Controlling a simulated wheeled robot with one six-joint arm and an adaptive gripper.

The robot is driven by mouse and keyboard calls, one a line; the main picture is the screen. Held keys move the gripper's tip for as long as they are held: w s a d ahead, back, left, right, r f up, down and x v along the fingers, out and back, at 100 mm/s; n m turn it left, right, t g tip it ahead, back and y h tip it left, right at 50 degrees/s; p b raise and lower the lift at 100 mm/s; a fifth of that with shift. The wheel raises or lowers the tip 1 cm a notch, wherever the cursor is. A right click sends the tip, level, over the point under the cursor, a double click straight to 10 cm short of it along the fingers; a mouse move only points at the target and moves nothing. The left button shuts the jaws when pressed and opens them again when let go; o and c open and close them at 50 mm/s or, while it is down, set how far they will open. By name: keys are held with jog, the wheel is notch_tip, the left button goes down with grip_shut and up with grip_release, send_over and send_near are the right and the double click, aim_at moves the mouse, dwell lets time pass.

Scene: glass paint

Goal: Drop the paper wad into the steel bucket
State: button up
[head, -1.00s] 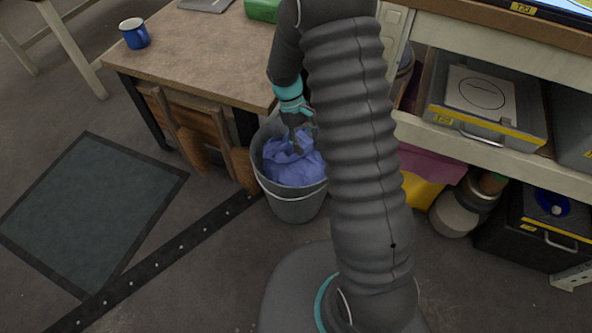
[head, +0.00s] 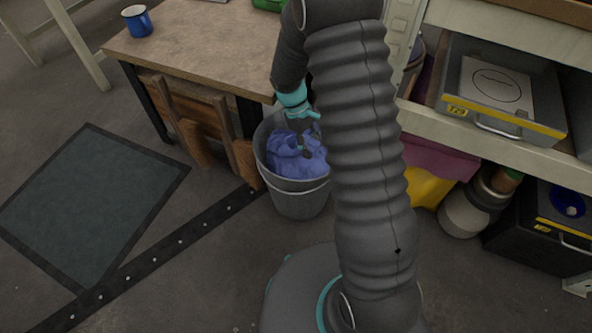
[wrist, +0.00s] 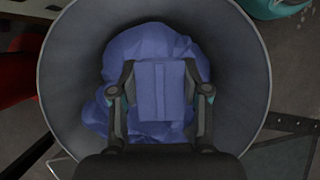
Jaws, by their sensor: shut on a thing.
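The steel bucket (head: 299,203) stands on the floor by the table's near right corner. In the wrist view its round wall (wrist: 245,70) surrounds my gripper (wrist: 160,88). A crumpled blue paper wad (head: 290,163) sits inside the bucket, below the rim; it also fills the middle of the wrist view (wrist: 140,45). My gripper points down into the bucket and is shut on blue material between its fingers, which looks like part of the wad. In the head view my arm hides the bucket's right side and the fingertips are hard to make out.
A wooden table (head: 190,50) with a blue mug (head: 138,22) stands behind the bucket at left. Shelving with a grey drawer (head: 505,85) stands at right, with a yellow bin (head: 425,187) below. A dark mat (head: 90,205) lies on open floor at left.

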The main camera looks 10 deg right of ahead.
jog(key=o, duration=1.2)
jog(key=shift+o, duration=0.2)
jog(key=shift+r, duration=0.1)
jog(key=v, duration=1.2)
